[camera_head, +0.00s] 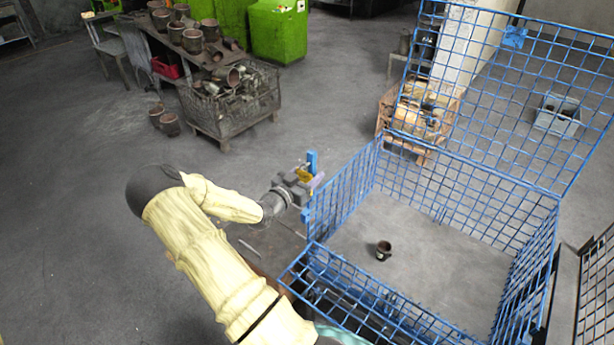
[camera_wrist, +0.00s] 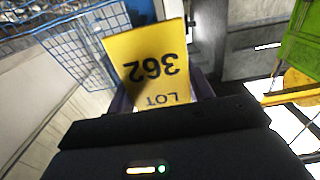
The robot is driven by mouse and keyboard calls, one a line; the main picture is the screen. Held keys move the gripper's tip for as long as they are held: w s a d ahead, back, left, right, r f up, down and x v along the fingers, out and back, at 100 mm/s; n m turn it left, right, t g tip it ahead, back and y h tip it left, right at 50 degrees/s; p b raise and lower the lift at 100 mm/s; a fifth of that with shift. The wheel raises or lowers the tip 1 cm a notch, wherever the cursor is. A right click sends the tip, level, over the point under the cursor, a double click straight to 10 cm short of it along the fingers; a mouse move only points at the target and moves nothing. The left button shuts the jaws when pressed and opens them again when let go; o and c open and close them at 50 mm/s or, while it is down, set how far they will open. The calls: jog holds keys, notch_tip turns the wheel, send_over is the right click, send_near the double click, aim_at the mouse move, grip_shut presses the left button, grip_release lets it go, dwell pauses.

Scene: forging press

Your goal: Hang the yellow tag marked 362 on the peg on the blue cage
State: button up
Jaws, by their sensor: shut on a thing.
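The yellow tag (camera_wrist: 150,52) fills the middle of the wrist view, with "362" and "LOT" upside down on it. My gripper (camera_wrist: 163,93) is shut on its lower end, with a purple finger on each side. In the head view the tag (camera_head: 304,175) is a small yellow patch in my gripper (camera_head: 313,183), beside the left corner of the blue cage (camera_head: 345,190). The blue mesh also shows in the wrist view (camera_wrist: 70,50), left of the tag. A blue upright piece (camera_head: 312,160) stands just behind my gripper; I cannot tell whether it bears the peg.
The cage's raised mesh panel (camera_head: 510,90) stands at the back right. A small dark cup (camera_head: 384,250) lies inside the cage. A crate of metal parts (camera_head: 232,100) stands behind left. Open floor lies left of my arm.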

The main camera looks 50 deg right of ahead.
dwell(0.4)
jog(key=o, duration=1)
jog(key=shift+o, duration=0.2)
jog(key=shift+a+b, duration=0.3)
jog(key=shift+a, duration=0.25)
jog(key=s+a+b, duration=0.1)
jog(key=a+b, duration=0.3)
jog(key=a, duration=1.2)
jog(key=shift+s+a, duration=0.15)
jog(key=shift+s, duration=0.1)
